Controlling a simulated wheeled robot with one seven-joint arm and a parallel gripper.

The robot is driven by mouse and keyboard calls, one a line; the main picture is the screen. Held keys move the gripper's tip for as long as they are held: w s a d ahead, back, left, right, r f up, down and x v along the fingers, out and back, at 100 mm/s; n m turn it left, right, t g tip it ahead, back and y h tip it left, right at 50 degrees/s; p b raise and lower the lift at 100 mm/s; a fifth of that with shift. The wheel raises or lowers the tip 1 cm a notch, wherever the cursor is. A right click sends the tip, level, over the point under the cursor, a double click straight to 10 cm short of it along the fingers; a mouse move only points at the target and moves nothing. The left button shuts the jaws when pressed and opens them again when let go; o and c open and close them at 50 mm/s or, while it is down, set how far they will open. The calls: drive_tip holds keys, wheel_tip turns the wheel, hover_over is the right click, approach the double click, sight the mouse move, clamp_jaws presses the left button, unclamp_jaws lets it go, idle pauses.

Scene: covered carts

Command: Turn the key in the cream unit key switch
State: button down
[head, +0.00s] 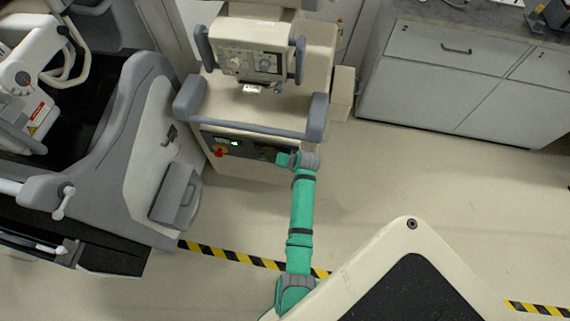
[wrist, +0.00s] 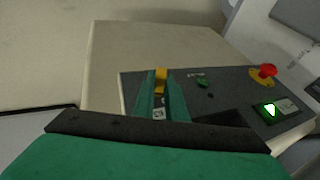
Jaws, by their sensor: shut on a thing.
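The cream unit (head: 262,30) stands at the top middle of the head view. A dark control panel (head: 247,147) is set in its lower front; the panel fills the middle right of the wrist view (wrist: 225,90). A yellow key (wrist: 161,74) shows at the panel's left part in the wrist view. My gripper (wrist: 160,92) is shut on the key, its green fingers on either side. The key switch itself is mostly hidden by the fingers. In the head view my gripper (head: 280,157) reaches the panel's right end, and the key cannot be made out there.
A red knob (wrist: 265,72) and a lit green display (wrist: 268,110) sit on the panel, away from my fingers. A small green part (wrist: 202,82) lies between. A grey and white machine (head: 130,150) stands left. Cabinets (head: 460,75) stand right, with clear floor before them.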

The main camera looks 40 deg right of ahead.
drive_tip(key=shift+w+a+r, duration=0.1)
drive_tip(key=shift+w+a, duration=0.15)
drive_tip(key=shift+s+d+g, duration=0.1)
drive_tip(key=shift+g, duration=0.2)
drive_tip(key=shift+s+d, duration=0.1)
drive_tip(key=shift+h, duration=0.3)
drive_tip(key=shift+n+g+h, duration=0.3)
drive_tip(key=shift+g+h, duration=0.4)
drive_tip(key=shift+g, duration=0.3)
drive_tip(key=shift+w+r, duration=0.1)
drive_tip(key=shift+w, duration=0.1)
drive_tip(key=c, duration=1.7)
unclamp_jaws()
drive_tip(key=v, duration=1)
drive_tip(key=shift+s+r, duration=0.2)
drive_tip(key=shift+r, duration=0.1)
